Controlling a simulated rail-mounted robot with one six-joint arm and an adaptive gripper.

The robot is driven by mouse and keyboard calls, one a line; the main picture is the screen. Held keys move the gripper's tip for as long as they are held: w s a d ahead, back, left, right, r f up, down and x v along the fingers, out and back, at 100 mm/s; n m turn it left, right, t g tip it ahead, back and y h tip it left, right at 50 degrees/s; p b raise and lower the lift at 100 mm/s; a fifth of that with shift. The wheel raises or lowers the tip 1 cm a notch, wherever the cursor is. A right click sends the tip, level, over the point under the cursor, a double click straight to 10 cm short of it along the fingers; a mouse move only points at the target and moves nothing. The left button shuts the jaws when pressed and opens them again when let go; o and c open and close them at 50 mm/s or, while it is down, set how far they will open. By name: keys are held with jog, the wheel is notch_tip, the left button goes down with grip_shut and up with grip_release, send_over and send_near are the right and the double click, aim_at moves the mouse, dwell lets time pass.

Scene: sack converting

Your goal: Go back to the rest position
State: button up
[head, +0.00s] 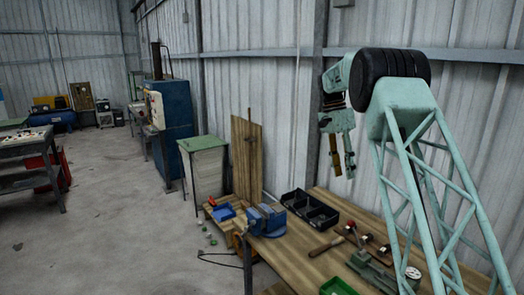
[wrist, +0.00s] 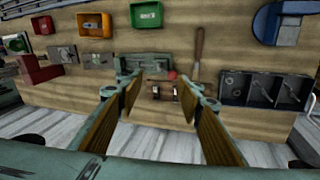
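My gripper (head: 342,171) hangs in the air above the wooden workbench (head: 287,262) in the head view, pointing down near the corrugated wall. In the wrist view its two fingers (wrist: 169,92), with wood-coloured inner pads, stand wide apart. Nothing is held between them. The bench top with its tools shows beyond and between the fingertips, clear of them. A small dark block with two metal pieces (wrist: 162,91) appears between the fingers, lying on the bench.
A blue vise (head: 267,220), a black compartment tray (head: 310,210), a wooden-handled tool (head: 325,248) and a green bin (head: 338,287) are on the bench. The wrist view also shows an orange bin (wrist: 95,24). Corrugated wall (head: 280,110) stands close behind my arm. Open floor (head: 100,225) lies left.

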jog(key=s+a+r+n+t+b, duration=0.15)
jog(key=s+r, duration=0.35)
jog(key=s, duration=0.5)
jog(key=s+a+r+n+t+y+b, duration=0.1)
jog(key=s+a+r+n+b, duration=0.3)
jog(key=s, duration=0.7)
jog(key=s+a+r+n+t, duration=0.15)
jog(key=s+r, duration=0.35)
jog(key=s, duration=0.5)
jog(key=s+a+f+n+b, duration=0.1)
jog(key=s+f, duration=0.3)
jog(key=s, duration=0.8)
jog(key=s+a+f+n+t+b, duration=0.1)
jog(key=s+f, duration=0.4)
jog(key=s, duration=0.7)
jog(key=s+a+f+n+t+y+b, duration=0.1)
jog(key=s+f+n+b, duration=0.2)
jog(key=s, duration=0.9)
jog(key=shift+a+f+n, duration=0.3)
jog(key=shift+f+n, duration=0.3)
jog(key=shift+f, duration=0.4)
jog(key=shift+w, duration=0.1)
jog(key=shift+f+b, duration=1.05)
jog(key=shift+f, duration=0.1)
jog(key=shift+f, duration=0.1)
notch_tip(320, 180, down, 11)
jog(key=b, duration=1.1)
